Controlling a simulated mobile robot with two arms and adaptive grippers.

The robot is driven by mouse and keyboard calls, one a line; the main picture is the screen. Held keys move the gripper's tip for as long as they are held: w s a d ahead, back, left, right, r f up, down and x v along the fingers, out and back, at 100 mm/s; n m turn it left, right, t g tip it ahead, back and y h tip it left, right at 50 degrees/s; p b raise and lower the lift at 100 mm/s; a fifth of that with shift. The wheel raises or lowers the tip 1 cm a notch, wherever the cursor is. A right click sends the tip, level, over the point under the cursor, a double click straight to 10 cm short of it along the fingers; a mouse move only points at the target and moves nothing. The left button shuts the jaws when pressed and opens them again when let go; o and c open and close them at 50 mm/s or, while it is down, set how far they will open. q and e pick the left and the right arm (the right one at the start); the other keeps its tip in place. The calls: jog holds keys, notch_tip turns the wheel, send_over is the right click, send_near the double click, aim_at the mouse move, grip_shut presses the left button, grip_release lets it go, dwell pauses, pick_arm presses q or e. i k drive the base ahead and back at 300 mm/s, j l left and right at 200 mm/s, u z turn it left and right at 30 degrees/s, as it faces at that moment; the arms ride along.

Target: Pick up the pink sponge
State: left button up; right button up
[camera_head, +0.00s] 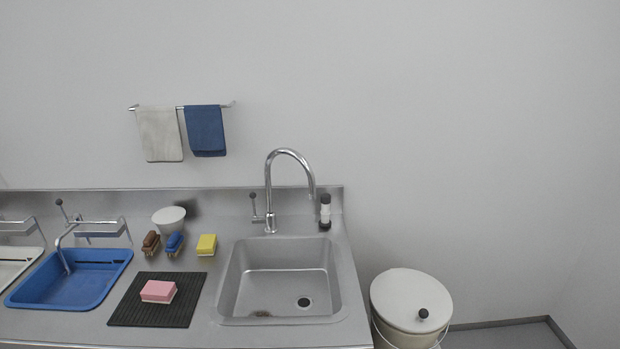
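The pink sponge (158,291) lies flat on a black ribbed mat (125,314) on the steel counter, left of the sink. It has a pale lower layer, and nothing covers it. Neither of my grippers shows in the head view.
A yellow sponge (207,244), a blue brush (174,244) and a brown brush (151,242) stand behind the mat. A blue tub (112,276) is on its left. The sink (234,294) with a tall faucet (268,200) is on its right. A lidded bin (405,299) stands beside the counter.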

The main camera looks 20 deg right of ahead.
aim_at(158, 292)
jog(key=i+u, duration=0.25)
jog(key=u, duration=0.15)
jog(key=i+l+u, duration=0.15)
jog(key=u, duration=0.3)
jog(key=i+z, duration=0.1)
jog(key=z, duration=0.25)
jog(key=i+j+z, duration=0.15)
jog(key=j+z, duration=0.8)
jog(key=i+l, duration=0.05)
jog(key=l, duration=0.05)
